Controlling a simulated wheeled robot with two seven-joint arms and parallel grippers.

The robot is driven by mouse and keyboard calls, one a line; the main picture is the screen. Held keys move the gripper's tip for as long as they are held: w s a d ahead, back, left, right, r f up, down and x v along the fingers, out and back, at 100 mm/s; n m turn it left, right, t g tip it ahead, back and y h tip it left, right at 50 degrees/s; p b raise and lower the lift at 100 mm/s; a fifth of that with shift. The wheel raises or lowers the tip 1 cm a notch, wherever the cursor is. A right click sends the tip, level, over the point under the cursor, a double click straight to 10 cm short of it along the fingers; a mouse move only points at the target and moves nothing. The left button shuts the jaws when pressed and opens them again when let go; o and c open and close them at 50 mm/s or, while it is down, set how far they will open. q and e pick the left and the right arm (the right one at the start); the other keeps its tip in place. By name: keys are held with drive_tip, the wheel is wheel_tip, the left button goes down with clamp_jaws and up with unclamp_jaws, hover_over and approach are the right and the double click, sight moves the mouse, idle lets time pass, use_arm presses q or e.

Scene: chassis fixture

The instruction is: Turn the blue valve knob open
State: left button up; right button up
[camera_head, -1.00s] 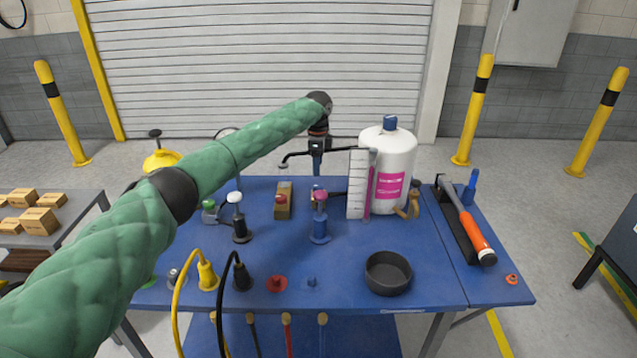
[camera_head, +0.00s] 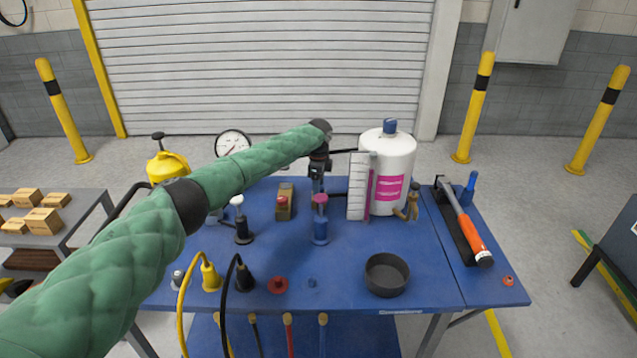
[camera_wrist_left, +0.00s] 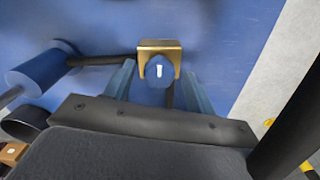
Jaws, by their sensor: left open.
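The blue valve knob (camera_wrist_left: 158,74) shows in the left wrist view, with a white mark on its face and a brass body (camera_wrist_left: 160,46) behind it. My left gripper (camera_wrist_left: 158,90) is open, with one finger on each side of the knob. I cannot tell whether the fingers touch it. In the head view my left gripper (camera_head: 318,181) points down over the table, behind a blue stand with a magenta top (camera_head: 320,215). I cannot make out the blue knob in the head view. My right gripper is not in view.
The blue table (camera_head: 350,265) is crowded. A white bottle (camera_head: 398,155) and a white scale plate (camera_head: 358,185) stand right of the gripper. A pressure gauge (camera_head: 232,144) and yellow can (camera_head: 167,166) are behind my arm. A dark bowl (camera_head: 387,274) sits in front.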

use_arm(q)
drive_tip(key=shift+f, duration=0.15)
drive_tip(key=shift+c, duration=0.3)
drive_tip(key=c, duration=0.9)
